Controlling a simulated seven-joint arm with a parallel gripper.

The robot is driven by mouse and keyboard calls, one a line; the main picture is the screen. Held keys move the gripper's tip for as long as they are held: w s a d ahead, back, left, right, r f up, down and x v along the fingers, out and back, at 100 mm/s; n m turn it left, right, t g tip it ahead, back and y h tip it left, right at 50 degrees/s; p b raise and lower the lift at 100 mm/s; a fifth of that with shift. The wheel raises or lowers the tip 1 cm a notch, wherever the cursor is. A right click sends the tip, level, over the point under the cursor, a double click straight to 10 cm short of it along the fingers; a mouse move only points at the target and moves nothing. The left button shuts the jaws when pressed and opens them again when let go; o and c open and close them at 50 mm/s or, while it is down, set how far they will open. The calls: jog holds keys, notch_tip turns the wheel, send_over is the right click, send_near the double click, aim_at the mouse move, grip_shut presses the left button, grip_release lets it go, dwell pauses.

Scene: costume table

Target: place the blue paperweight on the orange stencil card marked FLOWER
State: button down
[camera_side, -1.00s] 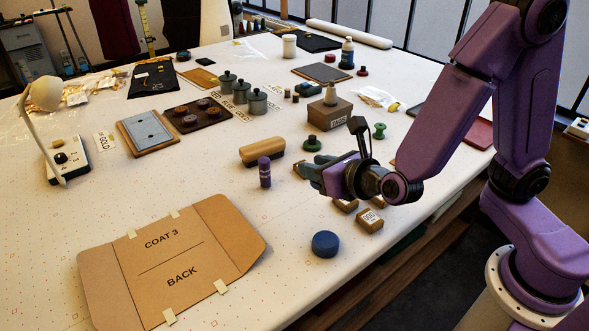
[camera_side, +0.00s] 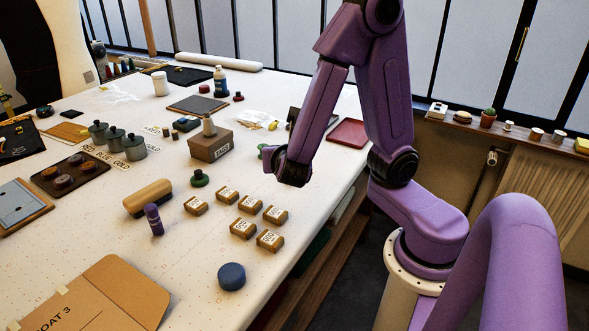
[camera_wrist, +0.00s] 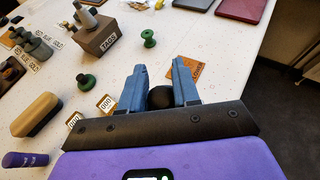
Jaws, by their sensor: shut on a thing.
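My gripper (camera_wrist: 160,80) has its blue fingers closed around a dark, round, knob-like thing (camera_wrist: 160,97) in the wrist view. Its lower part is hidden by my gripper, and I cannot tell its colour below the knob. An orange card (camera_wrist: 200,68) with partly readable dark lettering lies just beyond my right fingertip, partly covered by it. In the side view my gripper (camera_side: 285,165) is above the table's right part, its fingers mostly hidden, and I cannot make out the card. A plain blue round puck (camera_side: 231,277) sits on the table near the front, apart from my gripper.
Several small labelled weights (camera_side: 243,228) stand left of and nearer than my gripper. Green knobbed pieces (camera_side: 199,178), a wooden-topped brush (camera_side: 148,198) and a purple tube (camera_side: 154,219) are further left. A labelled brown box (camera_side: 211,145) stands behind. A red tray (camera_side: 347,133) lies near the right edge.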

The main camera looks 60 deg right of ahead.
jog(key=s+d+m+g+h, duration=0.3)
jog(key=s+d+m+g, duration=0.5)
jog(key=d, duration=0.1)
jog(key=w+d+f, duration=0.1)
jog(key=w+f, duration=0.2)
jog(key=w+d+f, duration=0.2)
jog(key=w+f, duration=0.1)
jog(key=w, duration=0.1)
jog(key=w+d+f, duration=0.2)
jog(key=w+f, duration=0.1)
jog(key=w, duration=0.1)
jog(key=shift+w+d, duration=0.15)
jog(key=shift+w, duration=0.1)
jog(key=shift+w+d+f, duration=0.1)
jog(key=shift+w+f, duration=0.05)
jog(key=shift+f, duration=0.8)
jog(key=shift+w+d+f, duration=0.1)
jog(key=shift+f, duration=0.8)
jog(key=shift+f, duration=0.1)
jog(key=c, duration=0.8)
grip_release()
jog(key=shift+a, duration=0.1)
